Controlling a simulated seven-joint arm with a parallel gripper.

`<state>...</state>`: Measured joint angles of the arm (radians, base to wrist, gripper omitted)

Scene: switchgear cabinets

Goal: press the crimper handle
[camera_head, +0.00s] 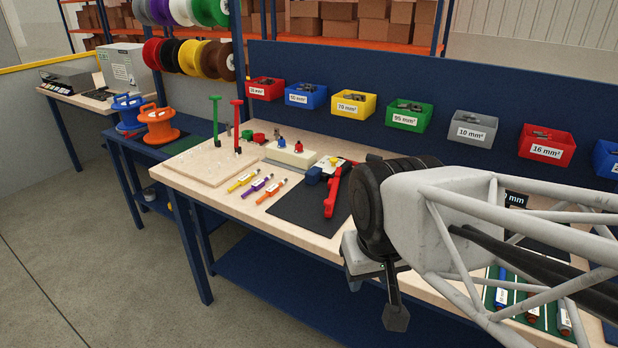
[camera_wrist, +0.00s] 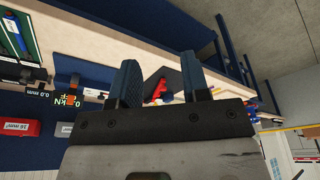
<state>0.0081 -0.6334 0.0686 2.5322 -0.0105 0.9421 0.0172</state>
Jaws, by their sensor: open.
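The crimper, with a red handle (camera_head: 331,192), lies on a black mat (camera_head: 295,212) on the wooden bench. Its blue and yellow parts are just behind the handle. My gripper (camera_head: 375,285) hangs at the bench's front edge, to the right of and nearer than the handle, apart from it. In the wrist view my gripper (camera_wrist: 159,75) is open with nothing between its fingers. A red part (camera_wrist: 158,90), probably the handle, shows between and beyond the fingers. My arm hides the mat's right side.
Yellow, purple and orange labelled pieces (camera_head: 256,187) lie left of the mat. A cream block (camera_head: 291,155) and upright green and red levers (camera_head: 237,125) stand behind them. Coloured bins (camera_head: 407,115) line the blue back panel. Floor in front of the bench is clear.

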